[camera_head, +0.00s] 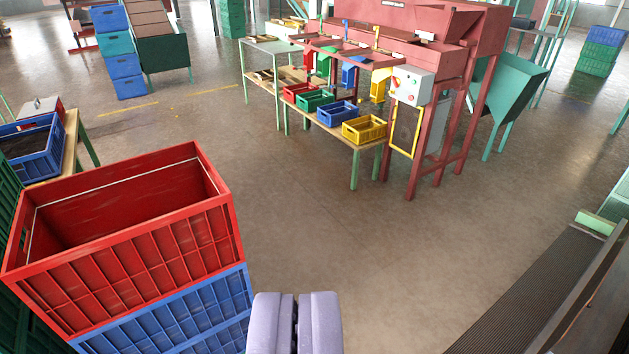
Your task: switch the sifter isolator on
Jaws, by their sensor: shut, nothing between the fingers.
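The dark red sifter machine (455,75) stands across the floor at the upper right. A pale grey control box (414,78) is fixed to its near side. A small red switch (396,83) shows on the box's left part, and a red button sits lower on it. They are too small to tell which is the isolator or how it is set. My gripper (297,300) is at the bottom of the view, shut and empty, far from the box.
A red crate (140,240) on a blue crate (200,310) stands close at left. A table with red, green, blue and yellow bins (364,128) stands left of the box. A dark ribbed belt (540,285) is at lower right. The middle floor is clear.

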